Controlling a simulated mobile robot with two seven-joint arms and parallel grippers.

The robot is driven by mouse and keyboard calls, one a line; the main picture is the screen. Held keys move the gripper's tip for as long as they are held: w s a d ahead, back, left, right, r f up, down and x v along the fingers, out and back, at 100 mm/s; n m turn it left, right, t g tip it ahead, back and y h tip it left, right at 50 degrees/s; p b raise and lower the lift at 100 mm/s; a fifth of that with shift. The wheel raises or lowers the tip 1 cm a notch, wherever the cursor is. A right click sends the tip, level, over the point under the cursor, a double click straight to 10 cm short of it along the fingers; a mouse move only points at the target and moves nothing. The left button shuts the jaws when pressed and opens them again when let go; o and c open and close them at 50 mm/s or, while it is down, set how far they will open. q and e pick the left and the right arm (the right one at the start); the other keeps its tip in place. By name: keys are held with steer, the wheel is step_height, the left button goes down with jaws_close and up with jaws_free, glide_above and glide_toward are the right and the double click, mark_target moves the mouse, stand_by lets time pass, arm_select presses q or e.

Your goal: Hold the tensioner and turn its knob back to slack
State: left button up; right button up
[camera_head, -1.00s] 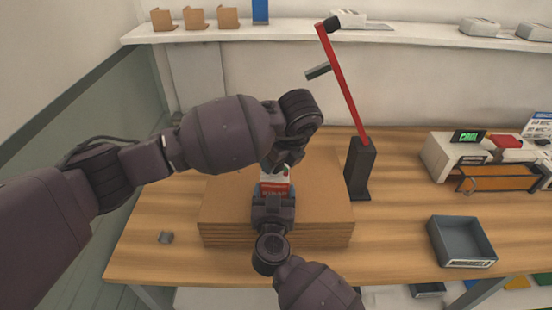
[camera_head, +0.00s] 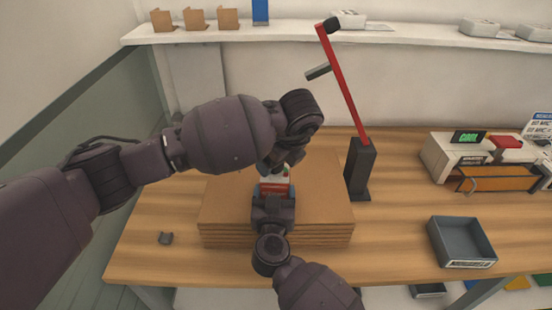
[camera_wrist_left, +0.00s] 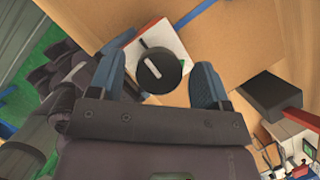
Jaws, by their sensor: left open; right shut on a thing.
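The tensioner (camera_head: 275,188) is a small white and red block above the brown stacked boards. My right gripper (camera_head: 274,193) is shut on it from the near side. In the left wrist view the tensioner body (camera_wrist_left: 137,50) shows white with a red edge, and its round black knob (camera_wrist_left: 158,70) carries a pale pointer line. My left gripper (camera_wrist_left: 160,82) is open, with one blue-grey finger on each side of the knob and gaps visible between. In the head view the left gripper's fingertips are mostly hidden behind its own wrist.
A red lever on a black stand (camera_head: 360,170) rises right of the board stack (camera_head: 325,215). A grey tray (camera_head: 462,242) and a white machine with a green display (camera_head: 455,150) are farther right. The wooden table (camera_head: 400,215) is clear between.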

arm_select(q)
steer(key=v, duration=1.2)
arm_select(e)
steer(key=shift+r, duration=0.1)
arm_select(q)
steer(key=shift+w+a, duration=0.1)
arm_select(e)
steer(key=o, duration=1.4)
steer(key=shift+s, duration=0.1)
